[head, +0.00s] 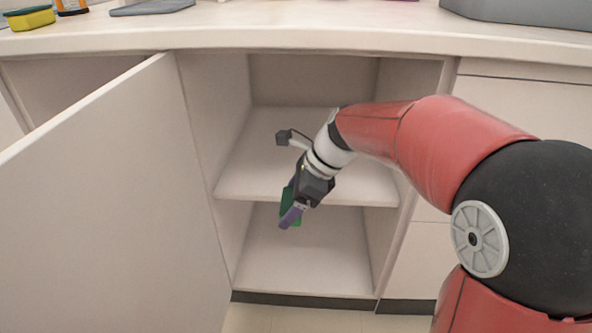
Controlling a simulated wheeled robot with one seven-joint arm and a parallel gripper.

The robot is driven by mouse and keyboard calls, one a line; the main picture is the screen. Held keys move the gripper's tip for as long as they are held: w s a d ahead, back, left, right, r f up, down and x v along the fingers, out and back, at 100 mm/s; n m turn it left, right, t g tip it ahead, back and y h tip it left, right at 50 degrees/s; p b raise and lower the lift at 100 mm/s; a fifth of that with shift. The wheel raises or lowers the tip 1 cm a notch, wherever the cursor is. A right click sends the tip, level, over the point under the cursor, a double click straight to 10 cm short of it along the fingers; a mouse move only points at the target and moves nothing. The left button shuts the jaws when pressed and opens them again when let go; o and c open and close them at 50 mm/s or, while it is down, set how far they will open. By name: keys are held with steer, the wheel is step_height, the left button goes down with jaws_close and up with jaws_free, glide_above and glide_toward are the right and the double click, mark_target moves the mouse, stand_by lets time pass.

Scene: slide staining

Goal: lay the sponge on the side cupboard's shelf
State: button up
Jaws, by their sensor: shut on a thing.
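My gripper (291,212) points downward in front of the open cupboard, its fingers purple. It is shut on a flat green thing (286,203), which looks like a sponge held on edge; the gripper hides part of it. The cupboard's middle shelf (355,183) is bare where it shows. In the picture the gripper and the green thing overlap the shelf's front edge; I cannot tell how far they are from it. A yellow block with a dark green top (30,19), also sponge-like, lies on the counter at the far left.
The cupboard door (110,210) stands open at the left. The lower compartment floor (305,262) is empty. The counter (300,28) overhangs the opening, holding an orange container (71,6), a grey flat thing (152,7) and a grey basin-like thing (520,12). Closed fronts are at right.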

glide_above(288, 178)
steer(key=d, duration=0.2)
steer(key=shift+a, duration=0.1)
step_height(288, 178, down, 4)
steer(key=shift+r+b, duration=0.15)
steer(key=shift+b, duration=0.45)
steer(key=shift+r, duration=0.1)
steer(key=o, duration=1)
steer(key=shift+c, duration=0.2)
